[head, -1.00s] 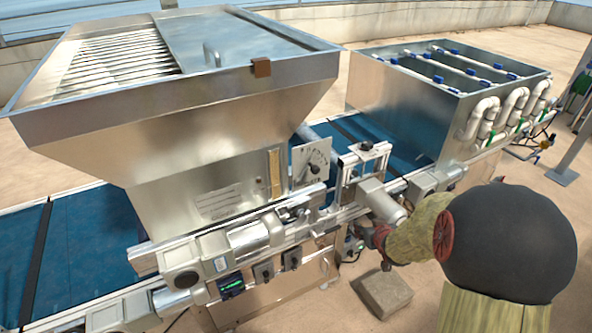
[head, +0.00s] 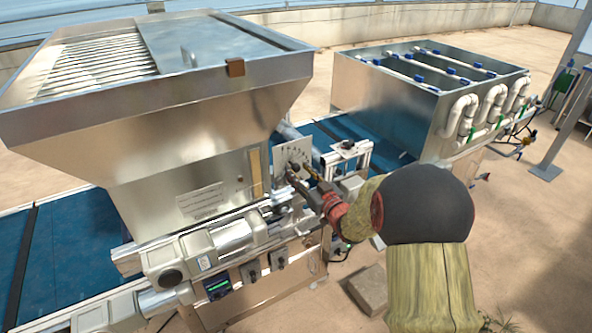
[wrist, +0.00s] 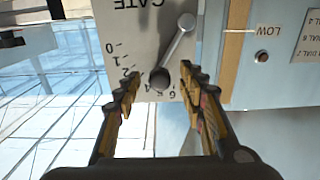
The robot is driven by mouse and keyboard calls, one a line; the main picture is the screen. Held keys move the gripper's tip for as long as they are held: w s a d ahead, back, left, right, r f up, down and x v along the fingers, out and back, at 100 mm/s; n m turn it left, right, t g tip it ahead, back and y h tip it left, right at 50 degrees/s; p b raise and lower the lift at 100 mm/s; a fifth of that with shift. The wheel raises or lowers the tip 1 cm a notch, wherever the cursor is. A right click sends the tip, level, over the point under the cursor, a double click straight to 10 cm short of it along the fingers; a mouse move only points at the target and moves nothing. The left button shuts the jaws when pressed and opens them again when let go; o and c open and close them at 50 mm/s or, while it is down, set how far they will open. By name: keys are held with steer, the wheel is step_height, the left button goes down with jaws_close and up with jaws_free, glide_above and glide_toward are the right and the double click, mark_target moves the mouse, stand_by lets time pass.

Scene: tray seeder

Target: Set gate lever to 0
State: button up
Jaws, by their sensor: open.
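The gate dial plate (head: 293,152) stands upright beside the hopper. In the wrist view it shows upside down, with the word GATE and a number scale (wrist: 117,60) that has 0 at the left end. The lever (wrist: 174,48) is a metal rod running from its upper right end to a dark round knob (wrist: 159,78). The knob sits past the 2, before the 5, and covers part of the scale. My gripper (wrist: 160,88) is open, its fingers on either side of the knob in this view; I cannot tell whether they touch it. In the head view my gripper (head: 299,178) is at the plate.
The large metal hopper (head: 150,115) rises left of the plate. A bracket (head: 347,160) stands close to the right. Rails and motor housings (head: 185,258) run below. A LOW label (wrist: 262,30) and wooden strip (wrist: 238,50) lie right of the plate in the wrist view.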

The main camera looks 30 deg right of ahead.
steer(key=shift+w, duration=1.15)
steer(key=shift+c, duration=1.1)
steer(key=c, duration=0.7)
jaws_close()
